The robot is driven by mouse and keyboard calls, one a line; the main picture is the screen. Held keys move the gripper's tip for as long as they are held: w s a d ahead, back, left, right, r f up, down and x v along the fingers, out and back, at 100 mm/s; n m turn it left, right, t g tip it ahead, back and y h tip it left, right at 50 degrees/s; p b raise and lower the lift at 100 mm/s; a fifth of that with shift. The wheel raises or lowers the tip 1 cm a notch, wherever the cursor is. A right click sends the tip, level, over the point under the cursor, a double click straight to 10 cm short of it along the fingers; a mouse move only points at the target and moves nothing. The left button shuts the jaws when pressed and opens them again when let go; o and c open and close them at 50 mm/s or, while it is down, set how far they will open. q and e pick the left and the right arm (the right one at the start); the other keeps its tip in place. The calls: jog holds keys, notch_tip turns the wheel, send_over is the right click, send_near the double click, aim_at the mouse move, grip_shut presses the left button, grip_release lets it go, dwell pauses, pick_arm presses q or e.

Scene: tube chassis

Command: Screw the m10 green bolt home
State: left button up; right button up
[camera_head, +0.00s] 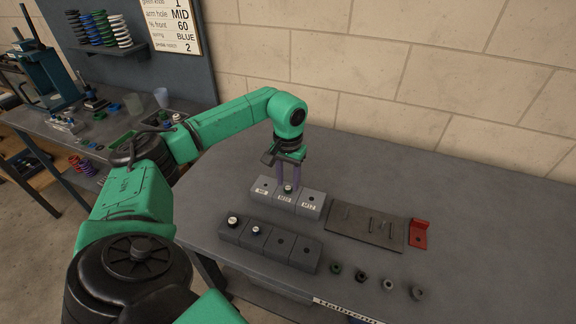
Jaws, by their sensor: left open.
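A grey block (311,205) with faces labelled M8, M10 and M12 stands on the grey table. A small bolt head (288,188) sits at the middle, M10 hole; its green colour and how deep it sits are too small to tell. My left gripper (288,182) points down over this middle section. Its two purple fingers are apart, one on each side of the bolt head. I cannot tell whether they touch it. My right gripper is not in view.
A second grey block (281,246) in front holds two bolts at its left. Several small fasteners (361,274) line the front edge. A dark plate (366,226) and a red bracket (419,235) lie to the right. The table's far right is clear.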

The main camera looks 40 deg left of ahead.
pick_arm(q)
jog(key=n, duration=0.4)
jog(key=shift+r+n+p, duration=0.2)
jog(key=shift+n+p, duration=0.15)
jog(key=shift+n, duration=0.05)
jog(key=shift+f+n, duration=0.15)
jog(key=shift+n, duration=1.05)
jog(key=n, duration=0.2)
jog(key=shift+n+p, duration=0.35)
jog(key=shift+n, duration=0.05)
jog(key=n, duration=0.4)
jog(key=shift+n, duration=0.3)
jog(key=n+p, duration=0.1)
jog(key=n, duration=0.4)
jog(key=shift+n+p, duration=0.3)
jog(key=shift+n, duration=0.9)
jog(key=n, duration=0.3)
jog(key=shift+p, duration=0.4)
jog(key=n, duration=0.3)
jog(key=shift+n, duration=0.3)
jog(key=n+p, duration=0.1)
jog(key=n, duration=0.3)
jog(key=shift+n, duration=0.4)
jog(key=n, duration=0.2)
jog(key=shift+n+p, duration=0.3)
jog(key=shift+p, duration=0.1)
jog(key=shift+f, duration=0.1)
